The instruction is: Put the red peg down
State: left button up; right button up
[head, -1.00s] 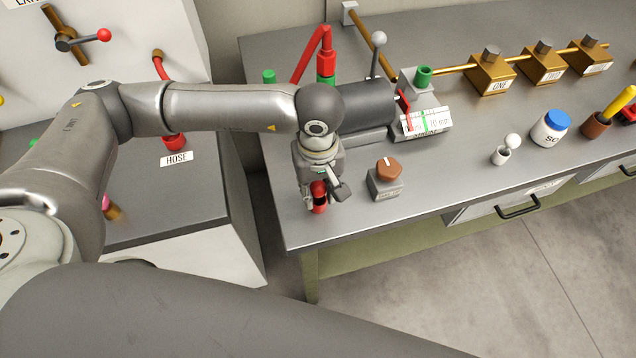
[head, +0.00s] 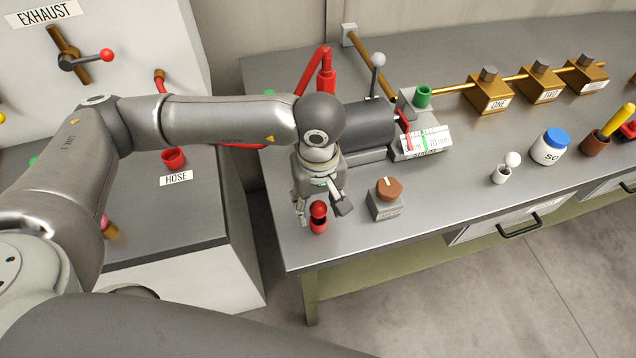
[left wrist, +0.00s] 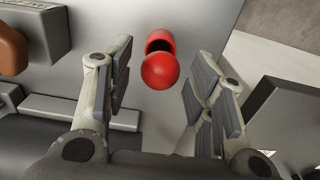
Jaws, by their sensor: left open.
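The red peg (head: 319,217) has a round ball head and a short cylindrical body. It stands on the grey bench top (head: 285,238) near the front left corner. In the left wrist view the peg (left wrist: 160,70) shows between the two spread fingers, with a gap on each side. My left gripper (head: 321,206) is open just above and around the peg, pointing down; it also frames the peg in the left wrist view (left wrist: 158,78). My right gripper is not in view.
A grey block with a brown knob (head: 388,189) stands close to the right of my left gripper. Behind are a dark cylinder (head: 365,125) and a label plate (head: 425,142). The bench's front edge is near.

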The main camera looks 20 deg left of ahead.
pick_arm(q)
notch_tip(320, 180, up, 9)
jog(key=shift+r+b, duration=0.2)
jog(key=shift+b, duration=1)
jog(key=shift+r, duration=0.4)
